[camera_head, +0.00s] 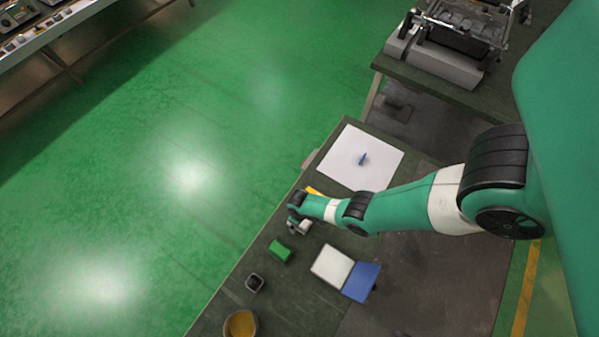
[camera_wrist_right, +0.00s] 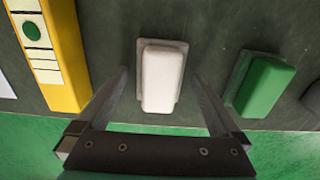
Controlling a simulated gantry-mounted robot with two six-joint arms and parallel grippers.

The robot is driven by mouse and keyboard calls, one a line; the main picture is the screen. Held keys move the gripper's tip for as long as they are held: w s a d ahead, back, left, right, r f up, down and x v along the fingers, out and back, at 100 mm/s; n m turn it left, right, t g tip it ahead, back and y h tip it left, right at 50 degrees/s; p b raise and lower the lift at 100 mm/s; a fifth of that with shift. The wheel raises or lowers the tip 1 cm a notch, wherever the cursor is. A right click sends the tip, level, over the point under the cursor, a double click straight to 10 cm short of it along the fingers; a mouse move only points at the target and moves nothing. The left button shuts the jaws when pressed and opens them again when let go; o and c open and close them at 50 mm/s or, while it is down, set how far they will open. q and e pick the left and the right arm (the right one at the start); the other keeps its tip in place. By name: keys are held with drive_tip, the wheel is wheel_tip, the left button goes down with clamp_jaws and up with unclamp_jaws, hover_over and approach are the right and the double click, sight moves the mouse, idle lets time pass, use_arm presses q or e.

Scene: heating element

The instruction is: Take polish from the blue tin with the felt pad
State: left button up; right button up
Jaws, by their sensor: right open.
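A white block-shaped pad (camera_wrist_right: 162,80) on a thin grey base lies on the dark bench, in the middle of the right wrist view. My right gripper (camera_wrist_right: 160,84) is open, with one finger on each side of the pad and visible gaps to both. In the head view the right gripper (camera_head: 297,222) is over the bench's left edge, and the pad (camera_head: 304,227) shows beside it. An open flat tin with a blue part (camera_head: 361,282) and a whitish square part (camera_head: 332,264) lies toward the lower right. My left gripper is not in view.
A green block (camera_head: 280,250) lies close to the pad; it also shows in the wrist view (camera_wrist_right: 265,87). A small dark cup (camera_head: 254,283) and a yellowish bowl (camera_head: 240,324) stand nearer. A yellow box (camera_wrist_right: 58,50) and a white sheet (camera_head: 352,140) with a blue item (camera_head: 363,159) lie beyond.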

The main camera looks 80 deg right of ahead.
drive_tip(key=c, duration=1.3)
drive_tip(key=shift+r, duration=0.15)
drive_tip(key=shift+c, duration=0.2)
drive_tip(key=r+p, duration=0.4)
drive_tip(key=p, duration=0.1)
drive_tip(key=shift+s+a+r, duration=0.1)
drive_tip(key=shift+a+r, duration=0.1)
drive_tip(key=shift+r, duration=0.05)
drive_tip(key=s+a+r+p, duration=0.6)
drive_tip(key=a+r+p, duration=0.2)
drive_tip(key=a, duration=0.4)
drive_tip(key=shift+r+p, duration=0.15)
drive_tip(key=shift+p, duration=0.6)
